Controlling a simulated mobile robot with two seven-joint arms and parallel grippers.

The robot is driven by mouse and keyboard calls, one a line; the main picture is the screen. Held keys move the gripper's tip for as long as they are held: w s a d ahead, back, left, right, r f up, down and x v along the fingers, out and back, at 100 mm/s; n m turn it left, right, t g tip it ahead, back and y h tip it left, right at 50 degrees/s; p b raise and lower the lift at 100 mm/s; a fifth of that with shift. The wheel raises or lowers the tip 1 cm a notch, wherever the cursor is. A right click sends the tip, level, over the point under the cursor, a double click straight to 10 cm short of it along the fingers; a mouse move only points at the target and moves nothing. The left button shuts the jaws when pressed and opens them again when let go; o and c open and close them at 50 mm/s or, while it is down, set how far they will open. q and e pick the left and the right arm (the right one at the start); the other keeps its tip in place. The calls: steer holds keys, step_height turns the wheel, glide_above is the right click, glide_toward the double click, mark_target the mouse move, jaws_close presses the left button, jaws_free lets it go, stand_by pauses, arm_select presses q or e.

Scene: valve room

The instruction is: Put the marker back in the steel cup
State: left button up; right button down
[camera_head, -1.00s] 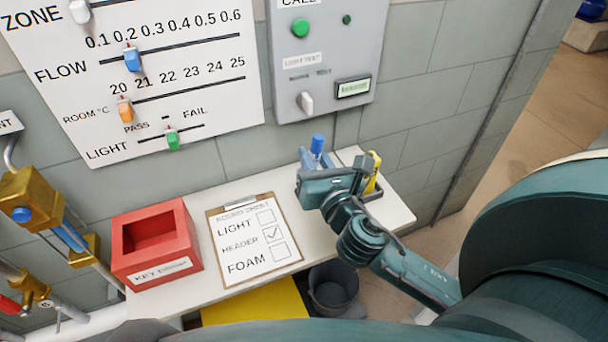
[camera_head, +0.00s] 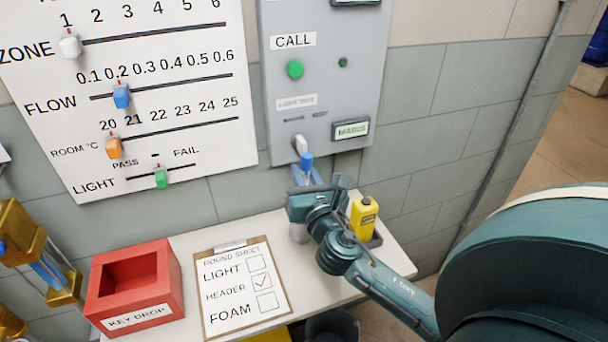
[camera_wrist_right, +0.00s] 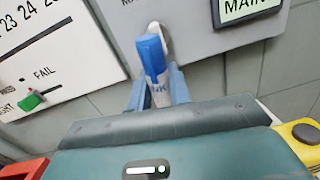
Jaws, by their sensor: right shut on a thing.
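The marker (camera_head: 306,163) has a blue cap and a pale body with blue lettering. It stands roughly upright, cap up, in my right gripper (camera_head: 305,178), which is shut on it above the back of the white shelf. The right wrist view shows the marker (camera_wrist_right: 153,62) between the two blue fingers (camera_wrist_right: 158,92). A grey, rounded thing (camera_head: 298,234), probably the steel cup, shows on the shelf below the gripper. My gripper and wrist hide most of it, including its opening. My left gripper is not in view.
A yellow bottle (camera_head: 364,216) stands in a dark tray right of my wrist. A clipboard (camera_head: 243,288) and a red key drop box (camera_head: 134,289) lie to the left on the shelf. The grey control panel (camera_head: 322,90) and its switch are close behind the marker.

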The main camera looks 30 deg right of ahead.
steer(key=shift+f+b, duration=1.6)
steer(key=shift+f, duration=0.3)
step_height(320, 180, down, 3)
steer(key=shift+f+b, duration=0.1)
steer(key=shift+b, duration=1.15)
steer(key=shift+f+b, duration=0.3)
steer(key=shift+f, duration=0.1)
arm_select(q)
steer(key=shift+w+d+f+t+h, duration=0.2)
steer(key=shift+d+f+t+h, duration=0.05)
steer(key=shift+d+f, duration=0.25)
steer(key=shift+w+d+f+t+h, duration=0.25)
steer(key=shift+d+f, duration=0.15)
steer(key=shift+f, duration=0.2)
arm_select(e)
steer(key=shift+f, duration=0.15)
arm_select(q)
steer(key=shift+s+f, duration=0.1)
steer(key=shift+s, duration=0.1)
arm_select(e)
steer(key=c, duration=1.2)
jaws_free()
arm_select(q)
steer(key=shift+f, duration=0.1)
arm_select(e)
steer(key=shift+s, duration=0.1)
